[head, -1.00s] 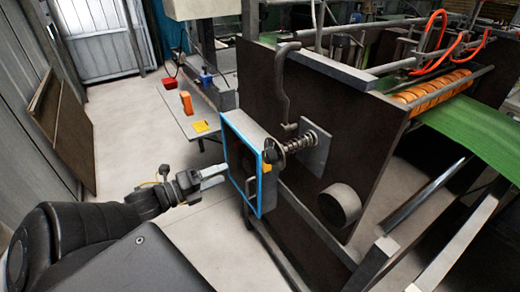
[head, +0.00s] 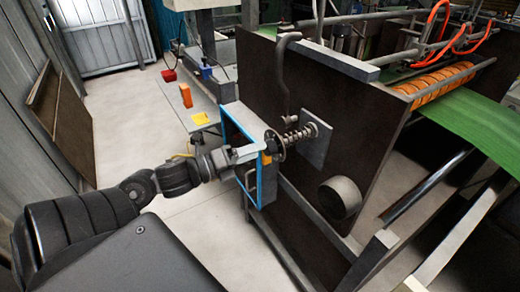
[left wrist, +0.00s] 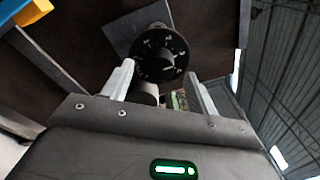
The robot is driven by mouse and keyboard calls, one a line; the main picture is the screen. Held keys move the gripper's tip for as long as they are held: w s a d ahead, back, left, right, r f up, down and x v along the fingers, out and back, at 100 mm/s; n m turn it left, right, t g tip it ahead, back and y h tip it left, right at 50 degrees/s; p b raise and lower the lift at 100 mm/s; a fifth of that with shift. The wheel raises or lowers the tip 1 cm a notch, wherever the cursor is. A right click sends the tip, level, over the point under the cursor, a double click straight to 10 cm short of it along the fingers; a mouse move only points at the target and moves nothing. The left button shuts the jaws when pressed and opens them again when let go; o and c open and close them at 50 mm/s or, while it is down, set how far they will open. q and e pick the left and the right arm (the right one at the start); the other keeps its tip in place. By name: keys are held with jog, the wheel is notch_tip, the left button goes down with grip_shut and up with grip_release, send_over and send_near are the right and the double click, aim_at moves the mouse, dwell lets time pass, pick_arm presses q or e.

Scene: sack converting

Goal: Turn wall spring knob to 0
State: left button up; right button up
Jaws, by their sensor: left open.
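The wall spring knob (head: 275,146) is a black round dial at the near end of a coiled spring (head: 297,137), which stands out from a grey plate on the dark machine wall. In the left wrist view the knob (left wrist: 160,50) faces me with white marks around its face; the exact setting is too small to read. My left gripper (head: 250,153) is open just left of the knob in the head view. In the left wrist view its two pale fingers (left wrist: 159,72) are spread, with the knob between and beyond their tips. I see no contact. My right gripper is not in view.
A blue-edged grey box (head: 235,120) with a handle stands close beside and behind my left gripper. A bent grey pipe (head: 282,75) hangs above the spring. A round dark cylinder (head: 340,198) sticks out below. Open floor (head: 130,130) lies to the left.

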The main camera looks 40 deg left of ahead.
aim_at(269, 148)
pick_arm(q)
jog(key=x, duration=0.2)
jog(key=shift+w+d+p, duration=0.15)
jog(key=shift+w+p, duration=0.1)
jog(key=shift+p, duration=0.1)
jog(key=c, duration=1)
jog(key=shift+n, duration=0.3)
